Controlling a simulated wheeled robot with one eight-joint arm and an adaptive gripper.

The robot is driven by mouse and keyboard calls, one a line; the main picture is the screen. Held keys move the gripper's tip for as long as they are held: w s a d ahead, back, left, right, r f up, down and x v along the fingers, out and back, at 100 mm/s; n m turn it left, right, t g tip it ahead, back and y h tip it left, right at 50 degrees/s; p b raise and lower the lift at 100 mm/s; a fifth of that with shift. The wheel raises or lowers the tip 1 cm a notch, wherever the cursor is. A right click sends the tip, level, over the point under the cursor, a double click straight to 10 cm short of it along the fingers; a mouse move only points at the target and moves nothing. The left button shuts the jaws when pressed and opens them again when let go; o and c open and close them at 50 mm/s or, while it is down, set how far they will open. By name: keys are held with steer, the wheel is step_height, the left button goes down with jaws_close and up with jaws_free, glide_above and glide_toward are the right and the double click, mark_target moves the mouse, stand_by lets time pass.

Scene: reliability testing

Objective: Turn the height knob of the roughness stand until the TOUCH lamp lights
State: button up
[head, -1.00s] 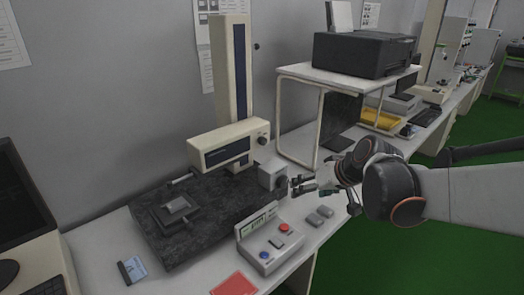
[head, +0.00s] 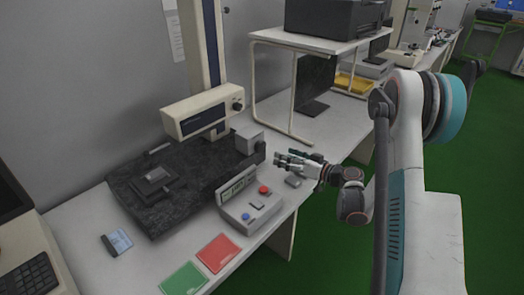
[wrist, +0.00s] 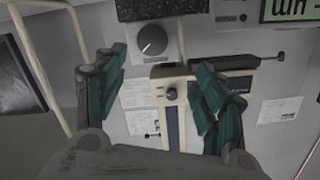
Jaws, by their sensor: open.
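The roughness stand has a dark granite base (head: 190,170), a tall column (head: 211,40) and a cream drive unit (head: 197,113) with a small knob (head: 237,105). A grey box (head: 249,138) at the base's right end carries a larger dark round knob (head: 260,151). In the wrist view this larger knob (wrist: 152,40) shows between and beyond my fingers, with the drive unit's knob (wrist: 171,94) farther off. My gripper (head: 278,160) is open and empty, just right of the larger knob and apart from it. I cannot make out a lit TOUCH lamp.
A control box (head: 249,208) with a display, red and blue buttons stands in front of the base, close to my gripper. Red (head: 218,252) and green (head: 184,280) cards lie on the bench. A raised shelf (head: 300,40) with a printer stands behind.

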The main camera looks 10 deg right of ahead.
mark_target(262, 148)
steer(key=shift+t+y, duration=0.3)
steer(key=shift+t, duration=0.4)
steer(key=b+x, duration=0.1)
steer(key=x, duration=0.3)
steer(key=f+b+x, duration=0.1)
steer(key=x, duration=0.3)
steer(key=f+b+x, duration=0.1)
steer(key=x, duration=0.3)
steer(key=shift+w+d+f+b, duration=0.25)
steer(key=shift+w+d+b, duration=0.05)
steer(key=shift+w+b, duration=0.1)
steer(key=c, duration=1.1)
